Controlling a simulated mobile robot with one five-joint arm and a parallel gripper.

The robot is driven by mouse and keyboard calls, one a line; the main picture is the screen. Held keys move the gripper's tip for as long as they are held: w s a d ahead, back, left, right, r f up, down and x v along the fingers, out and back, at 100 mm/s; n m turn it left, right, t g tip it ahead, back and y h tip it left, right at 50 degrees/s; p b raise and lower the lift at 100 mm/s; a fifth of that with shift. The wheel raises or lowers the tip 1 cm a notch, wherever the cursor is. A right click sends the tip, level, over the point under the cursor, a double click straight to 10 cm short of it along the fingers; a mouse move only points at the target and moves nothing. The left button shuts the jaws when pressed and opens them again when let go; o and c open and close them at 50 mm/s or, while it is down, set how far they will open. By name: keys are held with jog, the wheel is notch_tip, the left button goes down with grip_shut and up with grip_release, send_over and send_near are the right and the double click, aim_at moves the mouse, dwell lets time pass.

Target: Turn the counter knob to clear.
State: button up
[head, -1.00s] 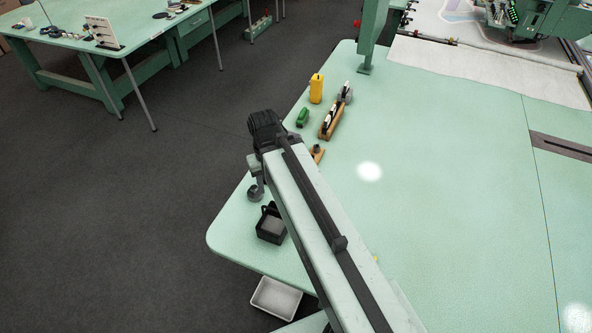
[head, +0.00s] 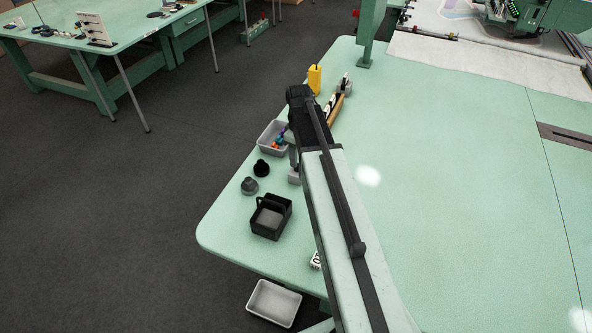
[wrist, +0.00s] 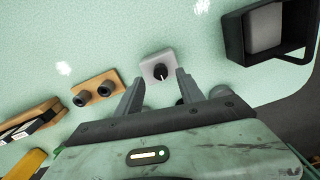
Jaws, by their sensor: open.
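A light grey square block (wrist: 149,65) with a round black knob (wrist: 161,72) on top lies on the green table in the wrist view. A white pointer mark shows on the knob. My gripper (wrist: 159,78) is open, with one finger on each side of the knob; I cannot tell whether either finger touches it. In the head view, part of a grey block (head: 294,177) shows beside my arm, which hides the rest. The markings around the knob are too small to read.
A wooden base with two dark round parts (wrist: 97,89) lies left of the block. A black open holder (head: 270,217) and two small dark pieces (head: 262,168) stand near the table's left edge. A grey bin of coloured items (head: 272,138) is behind them.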

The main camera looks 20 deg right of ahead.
notch_tip(320, 180, down, 4)
jog(key=b, duration=0.2)
jog(key=shift+b, duration=0.3)
jog(key=shift+r, duration=0.1)
jog(key=shift+c, duration=0.4)
